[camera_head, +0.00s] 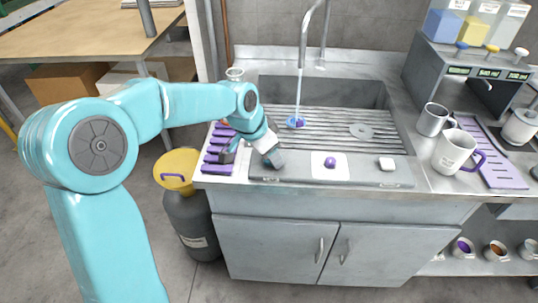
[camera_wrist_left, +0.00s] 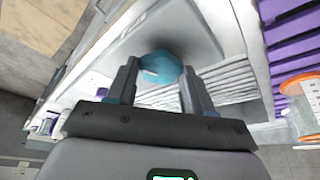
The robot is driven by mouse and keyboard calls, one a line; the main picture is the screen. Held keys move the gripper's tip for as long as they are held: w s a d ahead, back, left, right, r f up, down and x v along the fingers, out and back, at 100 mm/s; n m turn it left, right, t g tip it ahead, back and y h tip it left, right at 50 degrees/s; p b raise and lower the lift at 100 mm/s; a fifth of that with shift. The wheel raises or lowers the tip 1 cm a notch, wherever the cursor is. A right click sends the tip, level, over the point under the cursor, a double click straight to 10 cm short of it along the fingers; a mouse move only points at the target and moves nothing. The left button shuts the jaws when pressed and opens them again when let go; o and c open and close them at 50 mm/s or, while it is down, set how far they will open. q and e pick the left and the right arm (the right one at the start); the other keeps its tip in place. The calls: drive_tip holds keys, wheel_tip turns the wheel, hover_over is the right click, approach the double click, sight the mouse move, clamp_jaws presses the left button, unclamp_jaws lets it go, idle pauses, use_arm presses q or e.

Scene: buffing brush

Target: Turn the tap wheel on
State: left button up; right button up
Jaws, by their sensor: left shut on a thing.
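My left gripper (camera_head: 268,152) reaches down to the front left of the sink counter. In the left wrist view, my left gripper (camera_wrist_left: 158,85) has its fingers on both sides of a teal faceted knob, which looks like the tap wheel (camera_wrist_left: 160,67), and is shut on it. The knob is mostly hidden by the gripper in the head view. The tap spout (camera_head: 305,35) rises at the back of the sink, and a thin pale blue stream (camera_head: 298,95) runs from it to a blue round thing (camera_head: 296,122) below. My right gripper is not in view.
A purple rack (camera_head: 217,160) lies left of the gripper. A purple knob (camera_head: 330,162) on a white plate and a white block (camera_head: 387,163) sit to the right. Mugs (camera_head: 453,152) stand further right. A grey bin with a yellow lid (camera_head: 178,168) stands below left.

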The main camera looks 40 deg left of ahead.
use_arm(q)
drive_tip(key=n+y+b, duration=0.1)
drive_tip(key=n+b, duration=0.1)
drive_tip(key=n, duration=0.1)
drive_tip(key=shift+d+n, duration=0.15)
drive_tip(key=shift+n, duration=0.15)
drive_tip(key=n+y+b, duration=0.1)
drive_tip(key=n, duration=0.1)
drive_tip(key=n+y+b, duration=0.1)
drive_tip(key=n+b, duration=0.1)
drive_tip(key=shift+w+d+n, duration=0.1)
drive_tip(key=shift+d+n, duration=0.1)
drive_tip(key=shift+n, duration=0.1)
drive_tip(key=shift+n+y+b, duration=0.5)
drive_tip(key=shift+n+b, duration=0.2)
drive_tip(key=shift+n, duration=0.5)
drive_tip(key=shift+d+r+n+g+y+b, duration=0.1)
drive_tip(key=shift+n+g+y+b, duration=0.3)
drive_tip(key=shift+n, duration=1)
drive_tip(key=o, duration=1)
drive_tip(key=shift+o, duration=0.2)
drive_tip(key=p+v, duration=0.2)
drive_tip(key=v, duration=1.4)
drive_tip(key=shift+w+r+p, duration=0.15)
drive_tip(key=shift+r+p, duration=0.1)
drive_tip(key=shift+p, duration=0.1)
